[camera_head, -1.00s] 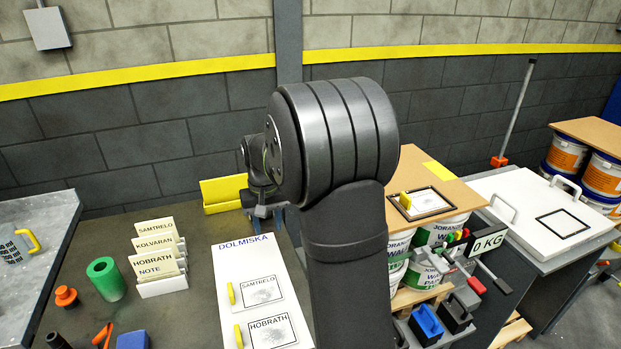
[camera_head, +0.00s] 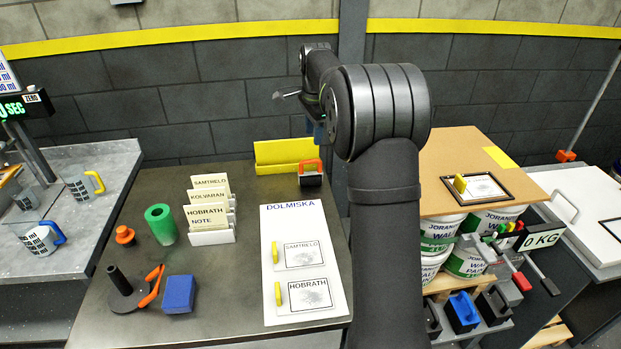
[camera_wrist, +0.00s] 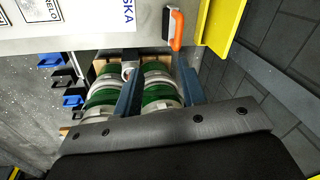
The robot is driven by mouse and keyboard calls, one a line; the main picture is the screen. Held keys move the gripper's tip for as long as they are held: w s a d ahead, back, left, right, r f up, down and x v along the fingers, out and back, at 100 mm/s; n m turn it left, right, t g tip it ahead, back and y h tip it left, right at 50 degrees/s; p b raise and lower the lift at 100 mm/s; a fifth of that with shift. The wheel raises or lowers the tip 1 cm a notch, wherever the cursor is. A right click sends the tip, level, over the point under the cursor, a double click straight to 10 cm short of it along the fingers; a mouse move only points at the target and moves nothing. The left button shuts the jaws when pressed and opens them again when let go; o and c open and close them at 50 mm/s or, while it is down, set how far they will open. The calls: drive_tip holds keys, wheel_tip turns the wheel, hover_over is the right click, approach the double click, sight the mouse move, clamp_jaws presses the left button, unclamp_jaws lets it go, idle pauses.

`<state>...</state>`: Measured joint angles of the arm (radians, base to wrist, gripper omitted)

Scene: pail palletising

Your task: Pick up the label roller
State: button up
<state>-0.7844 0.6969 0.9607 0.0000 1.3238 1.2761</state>
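The label roller (camera_head: 311,175), a dark block with an orange handle, stands at the back of the dark bench, by the yellow holder. In the wrist view its orange handle and dark body (camera_wrist: 176,30) show near the top, beyond my fingertips. My gripper (camera_wrist: 160,73) is open and empty, its two blue-grey fingers well apart. In the head view, my gripper is mostly hidden by my own arm; a bluish finger part shows above the roller's right side. The roller and fingers look apart.
A yellow holder (camera_head: 284,151) stands close behind the roller, against the wall side. The white DOLMISKA board (camera_head: 270,255) lies in front. A card rack (camera_head: 212,238), green cylinder (camera_head: 161,222) and blue block (camera_head: 178,294) are to the left. Stacked pails (camera_head: 466,262) stand right.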

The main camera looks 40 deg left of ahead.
sight(311, 161)
drive_tip(key=w+a+f+m, duration=0.1)
drive_tip(key=f, duration=0.4)
drive_tip(key=w+a+f+m, duration=0.1)
drive_tip(key=w+f, duration=0.1)
drive_tip(key=f, duration=0.3)
drive_tip(key=w+a+f+m, duration=0.1)
drive_tip(key=a+f, duration=0.1)
drive_tip(key=f, duration=0.3)
drive_tip(key=shift+w+a, duration=0.1)
drive_tip(key=shift+w, duration=0.1)
clamp_jaws()
drive_tip(key=shift+r, duration=0.1)
idle(1.2)
